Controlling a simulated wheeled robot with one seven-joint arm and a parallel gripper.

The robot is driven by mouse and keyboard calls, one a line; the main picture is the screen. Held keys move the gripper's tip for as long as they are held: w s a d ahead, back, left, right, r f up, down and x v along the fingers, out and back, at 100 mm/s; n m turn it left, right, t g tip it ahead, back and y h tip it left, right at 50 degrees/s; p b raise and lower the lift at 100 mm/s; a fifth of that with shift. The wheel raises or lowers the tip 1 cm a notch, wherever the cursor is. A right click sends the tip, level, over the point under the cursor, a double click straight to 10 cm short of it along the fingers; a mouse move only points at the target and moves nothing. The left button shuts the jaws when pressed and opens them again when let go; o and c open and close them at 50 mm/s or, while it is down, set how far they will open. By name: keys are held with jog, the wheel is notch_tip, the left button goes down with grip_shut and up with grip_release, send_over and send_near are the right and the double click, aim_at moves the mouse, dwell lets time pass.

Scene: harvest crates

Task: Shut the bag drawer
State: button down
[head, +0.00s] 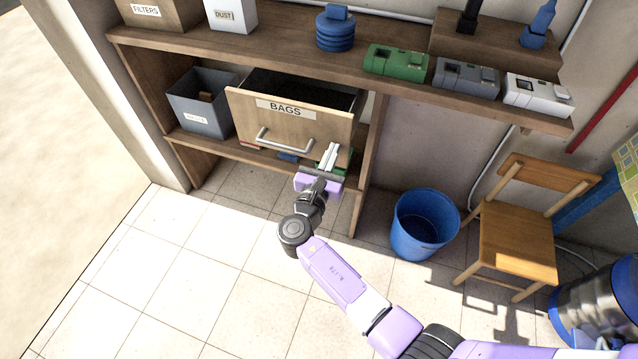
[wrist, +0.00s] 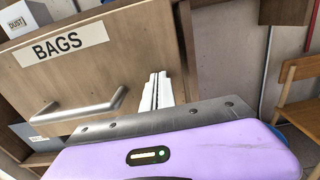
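The bag drawer (head: 320,125) has a wooden front with a BAGS label and a silver bar handle (head: 285,141). It stands pulled out from the shelf unit, and its dark inside shows from above. In the wrist view the drawer front (wrist: 110,65) fills the left and middle, with its handle (wrist: 84,112) at the lower left. My gripper (head: 329,156) is at the lower right of the drawer front, right of the handle and not around it. In the wrist view its pale fingers (wrist: 156,92) lie side by side, shut with nothing seen between them. Whether they touch the wood is unclear.
The wooden shelf (head: 400,88) above holds several small devices. A grey bin (head: 200,118) stands left of the drawer. A blue bucket (head: 425,225) and a wooden chair (head: 515,240) stand to the right. The tiled floor at the left front is clear.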

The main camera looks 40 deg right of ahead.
jog(key=b+x, duration=0.2)
jog(key=x, duration=0.7)
jog(key=shift+w+d, duration=0.1)
jog(key=shift+d, duration=0.1)
jog(key=shift+w+d+r, duration=0.1)
jog(key=shift+d+r, duration=0.05)
